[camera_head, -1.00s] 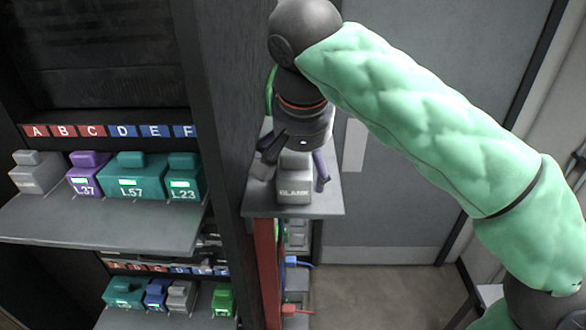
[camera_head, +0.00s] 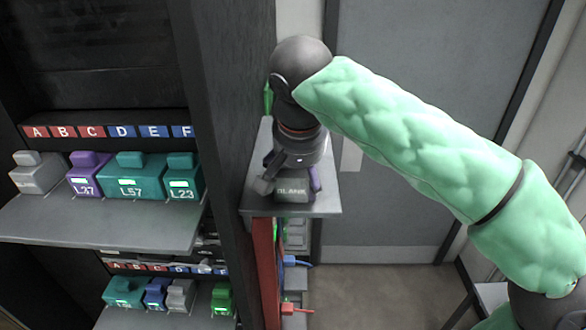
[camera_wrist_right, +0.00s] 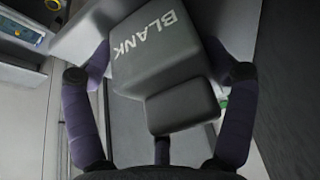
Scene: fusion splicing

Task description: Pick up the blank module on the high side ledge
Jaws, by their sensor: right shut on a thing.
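My left gripper does not show.
A lower shelf holds more modules. A dark post (camera_head: 225,120) stands left of the ledge. A grey door (camera_head: 420,90) is behind.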

